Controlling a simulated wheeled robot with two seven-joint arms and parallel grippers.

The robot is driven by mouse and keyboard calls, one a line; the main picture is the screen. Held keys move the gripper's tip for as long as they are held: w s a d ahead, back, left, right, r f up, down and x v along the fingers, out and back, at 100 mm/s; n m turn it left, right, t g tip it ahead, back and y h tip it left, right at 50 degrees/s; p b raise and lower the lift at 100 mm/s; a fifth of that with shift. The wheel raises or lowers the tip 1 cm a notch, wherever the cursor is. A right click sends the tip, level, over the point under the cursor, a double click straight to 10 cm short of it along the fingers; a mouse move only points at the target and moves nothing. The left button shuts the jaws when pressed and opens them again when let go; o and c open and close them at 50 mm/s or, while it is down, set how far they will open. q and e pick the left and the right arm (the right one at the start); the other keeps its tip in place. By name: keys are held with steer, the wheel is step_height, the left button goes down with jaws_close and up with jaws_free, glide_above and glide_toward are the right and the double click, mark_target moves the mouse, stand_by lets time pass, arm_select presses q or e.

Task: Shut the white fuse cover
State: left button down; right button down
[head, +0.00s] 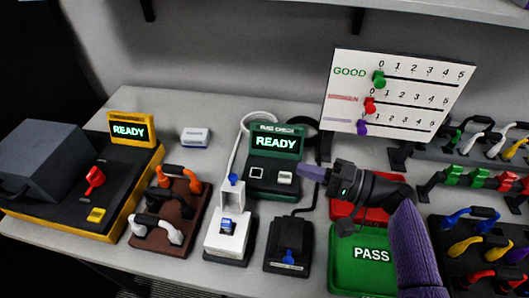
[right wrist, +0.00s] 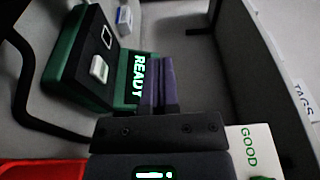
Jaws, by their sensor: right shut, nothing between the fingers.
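The white fuse cover (head: 232,194) stands raised at the back of a white fuse holder (head: 240,244) in the head view. A blue fuse (head: 227,226) sits in the open holder, and a small blue tab shows at the cover's top. My right gripper (head: 303,171) is to the right of the cover, apart from it, beside the green fuse checker (head: 277,142). Its purple fingers, also in the right wrist view (right wrist: 158,82), are shut and empty. The cover does not show clearly in the right wrist view. My left gripper is out of view.
A black box with a blue knob (head: 289,258) stands right of the holder. A brown rack (head: 193,218) with plugs is on its left. Green PASS tray (head: 341,283) and red tray (head: 340,210) lie under my right arm. The scoreboard (head: 350,65) stands behind.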

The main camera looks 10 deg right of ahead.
steer(key=x, duration=0.8)
steer(key=shift+a+r, duration=0.1)
steer(key=shift+a, duration=0.3)
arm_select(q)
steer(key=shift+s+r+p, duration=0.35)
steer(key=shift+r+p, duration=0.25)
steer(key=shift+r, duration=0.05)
arm_select(e)
steer(key=s+a, duration=0.2)
steer(key=a, duration=0.1)
steer(key=shift+s+a, duration=0.15)
steer(key=shift+s, duration=0.25)
